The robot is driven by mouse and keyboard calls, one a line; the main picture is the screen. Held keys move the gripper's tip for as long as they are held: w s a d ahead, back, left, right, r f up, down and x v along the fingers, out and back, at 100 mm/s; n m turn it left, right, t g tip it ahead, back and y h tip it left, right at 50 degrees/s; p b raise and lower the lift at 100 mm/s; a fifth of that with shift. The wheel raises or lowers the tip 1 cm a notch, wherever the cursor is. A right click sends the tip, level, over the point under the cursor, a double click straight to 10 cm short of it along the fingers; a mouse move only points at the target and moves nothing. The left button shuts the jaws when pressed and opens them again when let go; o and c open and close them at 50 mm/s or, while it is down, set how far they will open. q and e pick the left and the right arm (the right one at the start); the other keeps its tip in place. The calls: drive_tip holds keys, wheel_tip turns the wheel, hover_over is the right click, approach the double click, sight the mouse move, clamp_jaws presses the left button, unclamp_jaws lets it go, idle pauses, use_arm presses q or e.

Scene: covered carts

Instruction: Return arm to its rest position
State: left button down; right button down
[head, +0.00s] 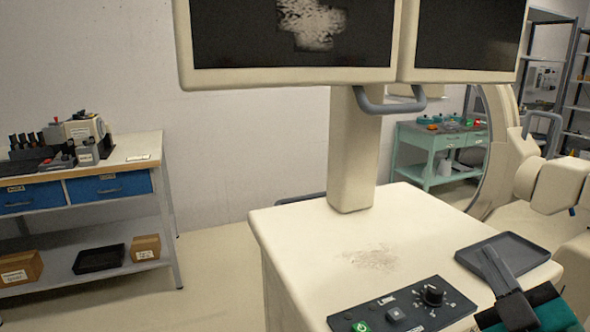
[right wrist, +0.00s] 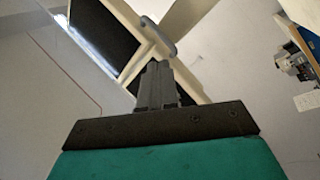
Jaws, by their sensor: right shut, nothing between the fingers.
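My right gripper (head: 490,254) is at the lower right of the head view, with its teal and dark body at the bottom edge. In that view its dark fingers overlap the dark tray (head: 505,247) on the cart; I cannot tell how far above it they are. In the right wrist view the fingers of this gripper (right wrist: 158,68) are together, with nothing between them. My left gripper is in neither view.
A cream cart (head: 310,240) with a control panel (head: 395,314), a brownish smudge (head: 371,258) and a post with two monitors (head: 292,76) stands ahead. A workbench (head: 125,147) is at left and a green table (head: 437,139) behind. Clear floor (head: 208,255) lies between workbench and cart.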

drive_tip(key=s+f+m+g+h, duration=0.1)
drive_tip(key=s+f+m+g, duration=0.3)
drive_tip(key=f, duration=0.5)
drive_tip(key=s+f+m+g+h, duration=0.25)
drive_tip(key=f+g, duration=0.35)
drive_tip(key=f, duration=0.3)
drive_tip(key=s+a+f+g+y, duration=0.4)
drive_tip(key=s+a+f+g, duration=0.2)
drive_tip(key=s+f+g, duration=0.45)
drive_tip(key=w+a+f+t+y, duration=0.1)
drive_tip(key=w+a+f+t, duration=0.2)
drive_tip(key=t, duration=0.7)
drive_tip(key=shift+w+f, duration=1.35)
drive_tip(key=shift+f, duration=0.8)
drive_tip(key=shift+y, duration=0.25)
